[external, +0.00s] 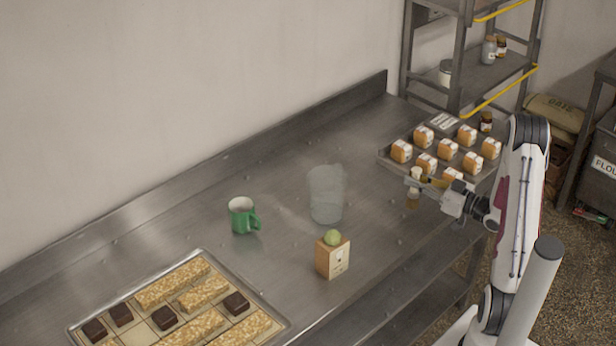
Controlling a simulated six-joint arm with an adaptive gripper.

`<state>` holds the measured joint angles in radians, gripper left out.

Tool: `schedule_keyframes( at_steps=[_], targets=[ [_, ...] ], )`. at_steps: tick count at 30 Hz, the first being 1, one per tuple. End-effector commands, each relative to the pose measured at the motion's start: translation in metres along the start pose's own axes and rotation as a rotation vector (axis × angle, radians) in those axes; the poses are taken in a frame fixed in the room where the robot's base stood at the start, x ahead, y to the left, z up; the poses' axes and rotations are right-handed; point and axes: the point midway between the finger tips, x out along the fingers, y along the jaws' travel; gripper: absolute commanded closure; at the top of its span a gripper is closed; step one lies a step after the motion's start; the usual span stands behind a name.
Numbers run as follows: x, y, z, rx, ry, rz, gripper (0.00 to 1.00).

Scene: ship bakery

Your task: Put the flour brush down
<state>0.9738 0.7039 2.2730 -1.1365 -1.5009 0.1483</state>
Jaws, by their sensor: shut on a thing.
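My gripper (424,187) is at the right side of the metal table, just in front of the tray of orange-and-white items. It is shut on a small, pale, tan object that appears to be the flour brush (415,173). Part of the brush shows above the fingers and a tan part shows below them. The fingers hide its middle. It looks roughly upright. I cannot tell whether its lower end touches the table.
A tray (385,158) of several orange-and-white items lies behind my gripper. A clear container (326,195), a green mug (243,216) and a wooden box (332,258) with a green ball on top stand mid-table. A tray of bars (275,318) lies front left. Bare table separates them.

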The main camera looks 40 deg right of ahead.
Motion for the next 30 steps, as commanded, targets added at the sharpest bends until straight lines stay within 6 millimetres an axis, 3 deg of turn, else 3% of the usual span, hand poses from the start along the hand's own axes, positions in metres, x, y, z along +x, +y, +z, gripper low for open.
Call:
schedule_keyframes(
  at_steps=[15, 30],
  targets=[
    [0.000, 0.000, 0.038, 0.002, 0.000, 0.000, 1.00],
    [0.000, 0.000, 0.042, 0.001, 0.000, 0.000, 1.00]
  ],
)
